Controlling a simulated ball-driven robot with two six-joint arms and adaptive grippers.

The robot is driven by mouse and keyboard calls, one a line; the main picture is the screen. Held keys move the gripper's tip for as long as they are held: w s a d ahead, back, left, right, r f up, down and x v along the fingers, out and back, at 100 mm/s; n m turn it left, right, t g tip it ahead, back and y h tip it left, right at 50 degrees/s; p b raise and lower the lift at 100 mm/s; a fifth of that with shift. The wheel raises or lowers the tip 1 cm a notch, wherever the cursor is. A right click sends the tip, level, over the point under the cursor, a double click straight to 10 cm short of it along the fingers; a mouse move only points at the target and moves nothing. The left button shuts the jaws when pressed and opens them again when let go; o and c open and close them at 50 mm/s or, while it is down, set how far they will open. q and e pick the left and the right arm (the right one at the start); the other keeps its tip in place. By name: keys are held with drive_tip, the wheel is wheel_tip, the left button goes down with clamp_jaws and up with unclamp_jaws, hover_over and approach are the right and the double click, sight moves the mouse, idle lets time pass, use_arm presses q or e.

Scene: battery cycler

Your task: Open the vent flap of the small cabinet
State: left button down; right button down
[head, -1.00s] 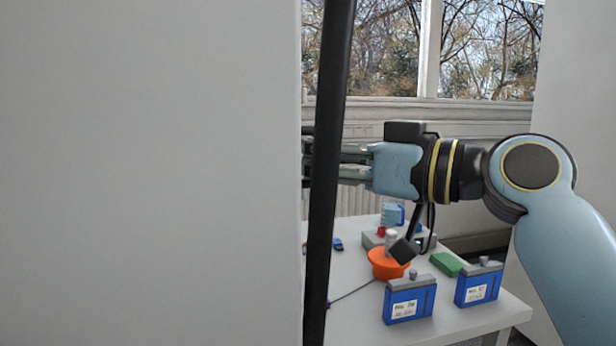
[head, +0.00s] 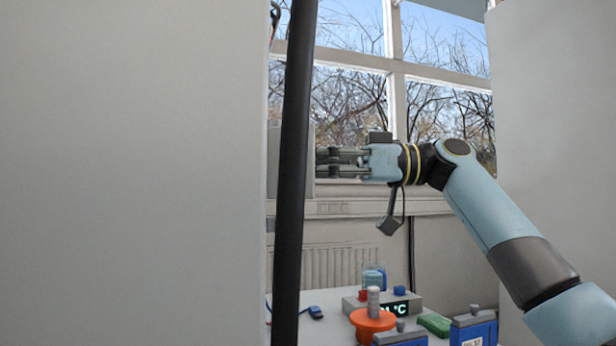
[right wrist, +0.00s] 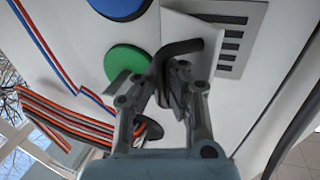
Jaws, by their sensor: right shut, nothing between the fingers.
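In the right wrist view, the small cabinet's pale face (right wrist: 85,48) fills much of the picture. A slotted grey vent (right wrist: 232,38) is at the upper right. A white plate that looks like the vent flap (right wrist: 180,28) covers its left part and seems tilted; how far it stands open I cannot tell. A dark bent bar (right wrist: 184,47) is at the flap, just beyond my right gripper (right wrist: 166,82). The fingers are shut and empty; whether they touch bar or flap is unclear. In the head view, my right gripper (head: 322,161) points left beside a grey cabinet edge (head: 305,150). My left gripper is not shown.
A large pale panel (head: 130,170) and a black pole (head: 293,180) block the left of the head view. Green (right wrist: 126,62) and blue round parts sit beside the flap. Striped cables (right wrist: 65,112) hang left. Below is a table with an orange bowl-like object (head: 371,325).

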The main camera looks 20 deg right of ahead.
drive_tip(key=shift+w+d, duration=0.1)
drive_tip(key=shift+w, duration=0.2)
drive_tip(key=c, duration=2)
unclamp_jaws()
drive_tip(key=o, duration=0.4)
drive_tip(key=shift+d, duration=0.2)
drive_tip(key=shift+o, duration=1.1)
drive_tip(key=shift+a, duration=0.15)
drive_tip(key=v, duration=1.2)
